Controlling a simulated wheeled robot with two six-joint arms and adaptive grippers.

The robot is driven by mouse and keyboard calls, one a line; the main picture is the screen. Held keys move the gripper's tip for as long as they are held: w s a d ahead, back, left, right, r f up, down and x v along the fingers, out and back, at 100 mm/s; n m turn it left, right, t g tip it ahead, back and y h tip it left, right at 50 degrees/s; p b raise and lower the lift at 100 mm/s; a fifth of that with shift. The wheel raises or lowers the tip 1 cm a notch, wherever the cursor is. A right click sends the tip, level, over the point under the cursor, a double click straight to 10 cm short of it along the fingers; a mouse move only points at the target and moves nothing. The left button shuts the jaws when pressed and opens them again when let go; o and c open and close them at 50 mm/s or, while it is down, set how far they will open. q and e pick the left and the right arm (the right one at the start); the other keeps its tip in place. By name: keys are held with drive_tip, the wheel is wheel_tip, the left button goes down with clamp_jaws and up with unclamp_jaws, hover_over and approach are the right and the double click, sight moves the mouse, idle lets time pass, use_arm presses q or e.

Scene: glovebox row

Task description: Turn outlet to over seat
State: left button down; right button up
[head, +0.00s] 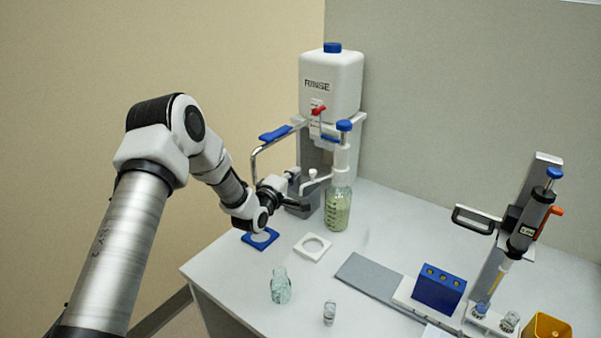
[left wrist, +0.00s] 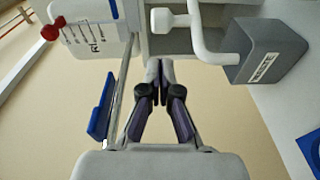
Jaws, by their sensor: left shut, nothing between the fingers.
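My left gripper (head: 303,206) is shut and empty, in front of the grey box; its closed fingertips (left wrist: 159,68) show in the left wrist view. A white outlet tube (head: 313,181) runs left from the blue-capped dispenser on a bottle of green-tinted contents (head: 338,208). In the left wrist view the bent white tube (left wrist: 202,42) with its round knob lies just beyond my fingertips; I cannot tell whether they touch. A white seat with a round opening (head: 325,254) and a blue seat (head: 249,241) lie on the bench. My right gripper is out of view.
A RINSE tank (head: 345,80) stands behind, with a chrome pipe (head: 254,160) and blue paddle (head: 275,133) near my arm. A grey box (left wrist: 258,65) sits under the outlet tube. A glass bottle (head: 280,287) and small vial (head: 329,314) stand in front.

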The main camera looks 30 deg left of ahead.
use_arm(q)
drive_tip(key=shift+w+d+f, duration=0.1)
drive_tip(key=shift+w+d, duration=0.05)
drive_tip(key=shift+d, duration=0.4)
drive_tip(key=shift+w+d, duration=0.15)
drive_tip(key=shift+d, duration=0.35)
drive_tip(key=shift+s+d, duration=0.15)
drive_tip(key=shift+d, duration=0.05)
drive_tip(key=d+b, duration=0.2)
drive_tip(key=s+d+b, duration=0.1)
drive_tip(key=d, duration=0.2)
drive_tip(key=shift+s+b, duration=0.2)
drive_tip(key=shift+b, duration=0.15)
